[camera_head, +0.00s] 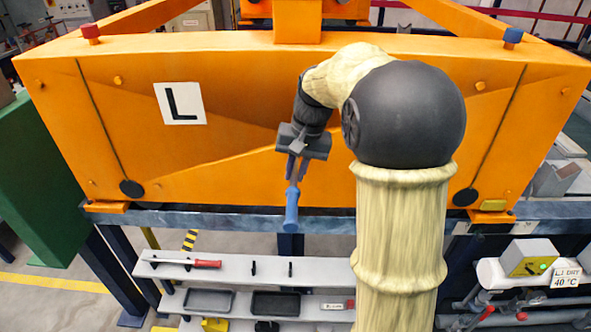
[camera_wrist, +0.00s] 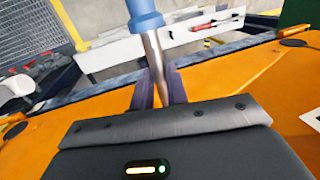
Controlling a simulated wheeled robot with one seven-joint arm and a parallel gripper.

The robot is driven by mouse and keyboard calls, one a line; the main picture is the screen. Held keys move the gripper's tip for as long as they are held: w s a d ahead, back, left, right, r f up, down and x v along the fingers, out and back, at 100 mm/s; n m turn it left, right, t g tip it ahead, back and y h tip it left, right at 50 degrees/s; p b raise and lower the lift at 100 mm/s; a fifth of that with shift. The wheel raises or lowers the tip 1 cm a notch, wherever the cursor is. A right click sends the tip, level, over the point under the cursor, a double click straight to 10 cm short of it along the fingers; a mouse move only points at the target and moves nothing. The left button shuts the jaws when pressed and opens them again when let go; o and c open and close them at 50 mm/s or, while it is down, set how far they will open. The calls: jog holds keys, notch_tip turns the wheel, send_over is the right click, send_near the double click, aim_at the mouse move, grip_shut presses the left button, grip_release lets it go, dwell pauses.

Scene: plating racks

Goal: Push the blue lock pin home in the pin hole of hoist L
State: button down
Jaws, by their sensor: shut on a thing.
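The orange hoist beam (camera_head: 240,80) carries a white sign with the letter L (camera_head: 180,103). The blue lock pin (camera_head: 513,37) stands upright on top of the beam at its right end, showing a blue cap and some shank. How deep it sits in its hole cannot be told. My gripper (camera_head: 296,170) is in front of the beam's middle, pointing down, well left of and below the blue pin. It is shut on a blue-handled tool (camera_head: 292,207) with a metal shaft. In the wrist view the shaft (camera_wrist: 154,58) runs between the fingers (camera_wrist: 159,90) to the blue handle.
A red-capped pin (camera_head: 91,33) stands on the beam's top left. Below is a grey shelf rack (camera_head: 225,269) with a red-handled tool (camera_head: 207,264) and dark trays. Open floor shows at lower left.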

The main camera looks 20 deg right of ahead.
jog(key=shift+w+d+r+p, duration=0.1)
jog(key=shift+w+d+p, duration=0.4)
jog(key=shift+w+p, duration=0.8)
jog(key=shift+w+d+f+p, duration=0.1)
jog(key=shift+w+d+p, duration=0.4)
jog(key=shift+w+p, duration=0.85)
jog(key=shift+w+d+r+p, duration=0.1)
jog(key=shift+w+d+p, duration=0.5)
jog(key=shift+w, duration=1.25)
dwell(0.4)
jog(key=shift+w+d+r+p, duration=0.1)
jog(key=shift+w+d+p, duration=0.1)
jog(key=shift+w+p, duration=0.85)
jog(key=c, duration=1.3)
grip_release()
jog(key=shift+s, duration=0.1)
jog(key=b+v, duration=0.3)
jog(key=v, duration=1.4)
jog(key=shift+b, duration=0.3)
jog(key=shift+d+r, duration=0.1)
